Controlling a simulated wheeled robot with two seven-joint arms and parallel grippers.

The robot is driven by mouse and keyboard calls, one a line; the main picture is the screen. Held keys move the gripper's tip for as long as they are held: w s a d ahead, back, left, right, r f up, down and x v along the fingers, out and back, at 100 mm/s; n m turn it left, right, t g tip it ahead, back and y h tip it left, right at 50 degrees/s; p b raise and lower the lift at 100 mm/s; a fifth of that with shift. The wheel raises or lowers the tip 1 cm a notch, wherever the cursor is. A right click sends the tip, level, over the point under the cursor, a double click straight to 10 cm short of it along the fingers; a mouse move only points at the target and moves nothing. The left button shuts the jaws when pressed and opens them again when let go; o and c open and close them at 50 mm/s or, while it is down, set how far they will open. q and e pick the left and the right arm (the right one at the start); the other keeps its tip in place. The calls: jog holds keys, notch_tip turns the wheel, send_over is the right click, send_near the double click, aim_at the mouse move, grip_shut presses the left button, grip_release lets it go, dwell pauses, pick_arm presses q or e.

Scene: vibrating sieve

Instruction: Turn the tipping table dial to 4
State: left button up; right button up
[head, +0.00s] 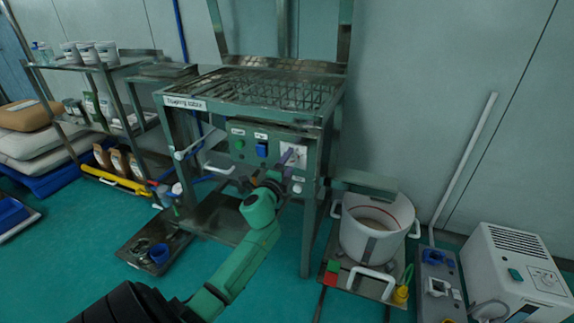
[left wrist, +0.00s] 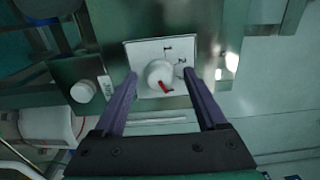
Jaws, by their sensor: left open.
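The tipping table (head: 186,102) is a metal frame with a grid top and a front control panel. Its dial is a round white knob (left wrist: 157,73) with a red pointer on a white plate (head: 297,150). Contact between fingers and knob cannot be told. My right gripper is in neither view.
The panel also has a green button (head: 239,144), a blue switch (head: 262,150) and a white knob (head: 297,188). A white pot (head: 372,235) stands right of the table, with a white machine (head: 515,265) farther right. A shelf (head: 88,66) is at left.

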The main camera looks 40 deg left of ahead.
pick_arm(q)
jog(key=v, duration=1.4)
jog(key=shift+s, duration=0.25)
jog(key=shift+d, duration=0.1)
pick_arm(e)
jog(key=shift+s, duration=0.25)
